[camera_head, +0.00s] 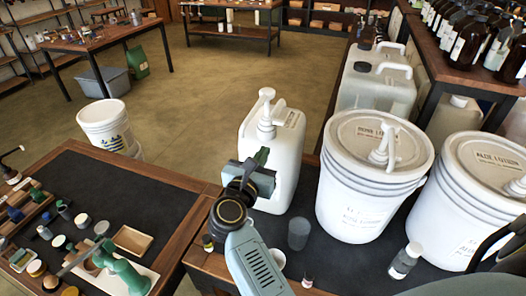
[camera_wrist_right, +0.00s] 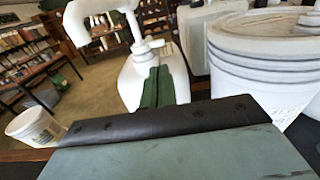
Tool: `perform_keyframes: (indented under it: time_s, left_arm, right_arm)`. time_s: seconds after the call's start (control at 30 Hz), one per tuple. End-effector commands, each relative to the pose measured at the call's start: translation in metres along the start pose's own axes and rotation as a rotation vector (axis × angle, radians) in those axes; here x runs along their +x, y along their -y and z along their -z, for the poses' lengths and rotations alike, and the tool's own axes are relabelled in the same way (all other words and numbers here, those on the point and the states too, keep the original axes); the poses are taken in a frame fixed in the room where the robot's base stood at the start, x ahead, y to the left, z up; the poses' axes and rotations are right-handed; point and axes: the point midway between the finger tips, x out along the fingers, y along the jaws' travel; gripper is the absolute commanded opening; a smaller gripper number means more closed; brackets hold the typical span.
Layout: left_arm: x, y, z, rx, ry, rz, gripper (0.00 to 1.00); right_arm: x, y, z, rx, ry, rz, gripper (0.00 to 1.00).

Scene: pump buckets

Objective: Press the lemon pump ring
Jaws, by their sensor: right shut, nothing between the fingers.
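A white jug (camera_head: 286,160) stands on the dark-topped bench with a white pump (camera_head: 266,115) upright on its top. The pump's collar sits at the jug's neck. The jug's label is too small to read, so I cannot tell if it is the lemon one. My right gripper (camera_head: 261,158) is in front of the jug, just below the pump, its green fingers shut and empty. In the right wrist view the shut fingers (camera_wrist_right: 158,88) point at the jug, with the pump (camera_wrist_right: 140,45) just beyond. Contact cannot be told.
A white bucket (camera_head: 362,207) with a pump stands right of the jug, and another labelled aloe lotion (camera_head: 466,215) beyond it. A grey cup (camera_head: 298,233) and a small bottle (camera_head: 404,262) stand in front. More jugs (camera_head: 376,86) stand behind. Cluttered bench (camera_head: 140,190) at left.

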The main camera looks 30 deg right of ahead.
Motion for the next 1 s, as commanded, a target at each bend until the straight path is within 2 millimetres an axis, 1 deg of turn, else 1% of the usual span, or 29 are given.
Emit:
perform_keyframes:
  time_s: [0.03, 0.1, 0.3, 0.4, 0.5, 0.6, 0.7, 1.0]
  left_arm:
    - [-0.003, 0.0, 0.002, 0.0, -0.002, 0.0, 0.36]
    - [-0.006, 0.0, 0.003, 0.0, -0.004, 0.0, 0.36]
    - [-0.007, 0.0, 0.007, 0.0, -0.01, 0.0, 0.36]
    - [-0.007, 0.0, 0.007, 0.0, -0.011, 0.0, 0.36]
    - [-0.007, 0.0, 0.007, 0.0, -0.011, 0.0, 0.36]
    - [-0.007, 0.0, 0.007, 0.0, -0.011, 0.0, 0.36]
    - [-0.006, 0.0, 0.007, 0.0, -0.011, 0.0, 0.36]
    - [-0.006, 0.0, 0.007, 0.001, -0.011, 0.0, 0.36]
  right_arm:
    - [0.012, 0.0, -0.003, -0.002, 0.005, 0.0, 0.0]
    - [0.028, 0.0, -0.003, -0.001, 0.005, 0.001, 0.0]
    - [0.07, 0.0, -0.002, -0.002, 0.004, 0.0, 0.0]
    - [0.087, 0.0, -0.001, -0.002, 0.004, 0.0, 0.0]
    - [0.099, 0.0, -0.001, -0.002, 0.003, -0.001, 0.0]
    - [0.107, 0.0, 0.0, -0.003, 0.001, -0.002, 0.0]
    - [0.111, 0.0, 0.0, -0.002, 0.0, -0.001, 0.0]
    - [0.111, 0.0, 0.0, -0.002, 0.0, -0.001, 0.0]
